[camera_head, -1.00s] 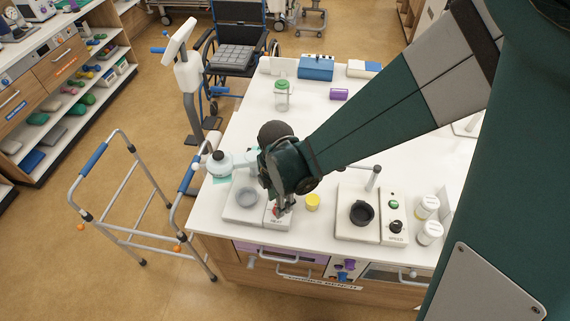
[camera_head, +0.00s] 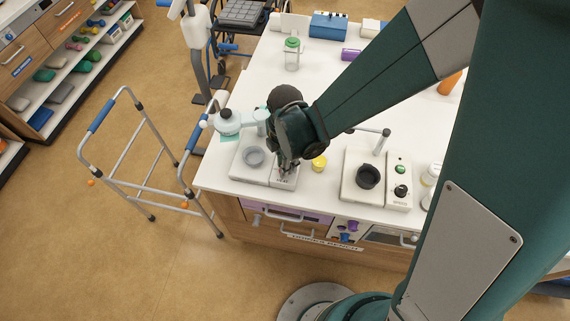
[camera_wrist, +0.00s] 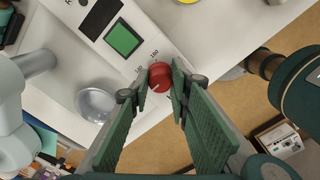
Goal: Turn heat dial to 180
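The red heat dial (camera_wrist: 160,76) sits on the white control panel of the heating plate, beside a green screen (camera_wrist: 123,38). In the head view my gripper (camera_head: 284,172) points down onto the right part of the heating plate unit (camera_head: 240,170) and hides the dial. The dial's pointer cannot be read clearly.
A clear dish (camera_wrist: 96,103) sits on the plate beside the panel. A yellow-capped pot (camera_head: 319,162) stands close to the right of my gripper. A second device with a black cup (camera_head: 368,176) is farther right.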

